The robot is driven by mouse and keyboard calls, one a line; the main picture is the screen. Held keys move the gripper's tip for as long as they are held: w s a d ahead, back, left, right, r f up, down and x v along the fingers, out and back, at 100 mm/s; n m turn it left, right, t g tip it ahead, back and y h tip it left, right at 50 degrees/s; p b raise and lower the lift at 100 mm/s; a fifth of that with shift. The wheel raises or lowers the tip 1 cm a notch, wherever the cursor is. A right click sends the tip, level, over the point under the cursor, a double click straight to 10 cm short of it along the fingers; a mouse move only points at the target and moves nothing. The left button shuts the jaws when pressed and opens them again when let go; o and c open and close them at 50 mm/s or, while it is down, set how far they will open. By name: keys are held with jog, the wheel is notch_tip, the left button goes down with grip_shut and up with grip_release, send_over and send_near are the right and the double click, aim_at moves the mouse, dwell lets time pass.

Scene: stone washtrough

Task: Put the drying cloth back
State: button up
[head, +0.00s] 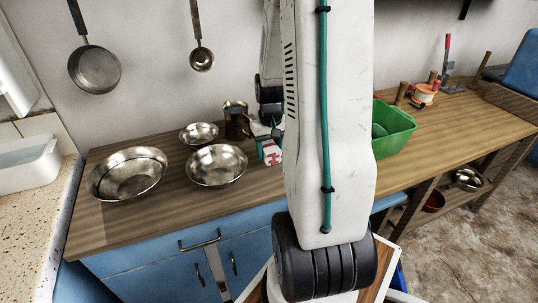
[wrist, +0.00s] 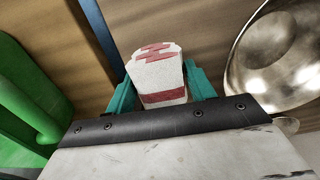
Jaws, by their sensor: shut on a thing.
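The drying cloth (wrist: 158,72) is a small white folded bundle with red zigzag and band marks. My gripper (wrist: 160,84) is shut on it, with a teal finger on each side. In the head view the cloth (head: 271,156) shows just left of my arm, over the wooden counter, between a metal bowl and the green tub. My arm hides part of the gripper there. I cannot tell whether the cloth touches the counter.
Metal bowls (head: 216,165) stand on the counter (head: 110,222) to the left, with a dark metal mug (head: 236,122) behind them. A green tub (head: 396,134) stands to the right. A bar handle (head: 199,241) is on the blue cabinet front. Pans hang on the wall.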

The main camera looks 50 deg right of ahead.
aim_at(270, 157)
jog(key=shift+w+d+f, duration=0.15)
jog(key=shift+f, duration=0.75)
jog(key=shift+w+d+f, duration=0.1)
jog(key=shift+d+f, duration=0.05)
jog(key=shift+f, duration=0.75)
jog(key=shift+f, duration=0.2)
jog(key=o, duration=0.9)
